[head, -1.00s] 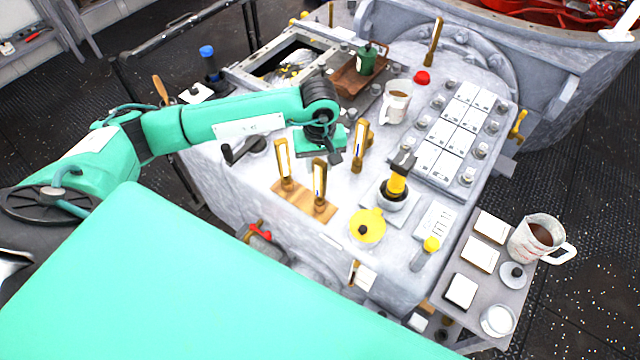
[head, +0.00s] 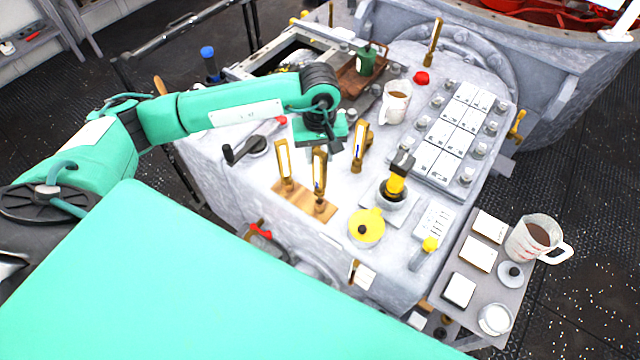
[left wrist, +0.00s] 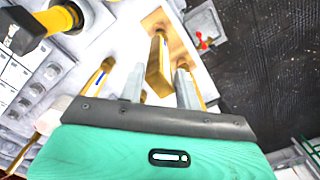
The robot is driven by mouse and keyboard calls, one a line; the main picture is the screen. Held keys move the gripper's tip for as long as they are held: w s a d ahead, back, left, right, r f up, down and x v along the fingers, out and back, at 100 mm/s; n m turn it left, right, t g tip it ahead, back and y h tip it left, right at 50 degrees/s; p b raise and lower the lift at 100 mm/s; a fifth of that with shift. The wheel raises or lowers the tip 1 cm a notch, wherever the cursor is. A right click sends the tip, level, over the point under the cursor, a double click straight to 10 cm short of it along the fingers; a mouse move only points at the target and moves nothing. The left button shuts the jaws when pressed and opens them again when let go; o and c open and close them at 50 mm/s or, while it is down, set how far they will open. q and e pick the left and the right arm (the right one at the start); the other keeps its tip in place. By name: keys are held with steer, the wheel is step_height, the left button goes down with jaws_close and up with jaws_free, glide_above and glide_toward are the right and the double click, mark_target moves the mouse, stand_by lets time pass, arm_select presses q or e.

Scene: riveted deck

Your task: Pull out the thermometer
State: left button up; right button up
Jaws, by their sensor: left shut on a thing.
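Several brass-framed thermometers with white faces stand on the grey machine. One thermometer (head: 319,172) is upright at the right end of a wooden board (head: 295,202); another (head: 283,160) stands at its left end, and a third (head: 359,147) stands to the right, behind. My left gripper (head: 326,146) points down at the top of the board's right-hand thermometer and is shut on it. In the left wrist view this thermometer (left wrist: 158,65) shows between my two fingers (left wrist: 158,88). I cannot tell whether its lower end is clear of the board. My right gripper is not in view.
A yellow lidded pot (head: 366,228) and a black-and-yellow tool in a cup (head: 396,188) stand to the right. A black crank (head: 240,150) is to the left. A white mug (head: 395,103) stands behind. A side table (head: 478,300) holds a jug (head: 532,238).

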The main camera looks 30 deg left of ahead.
arm_select(q)
steer(key=shift+r, duration=1.05)
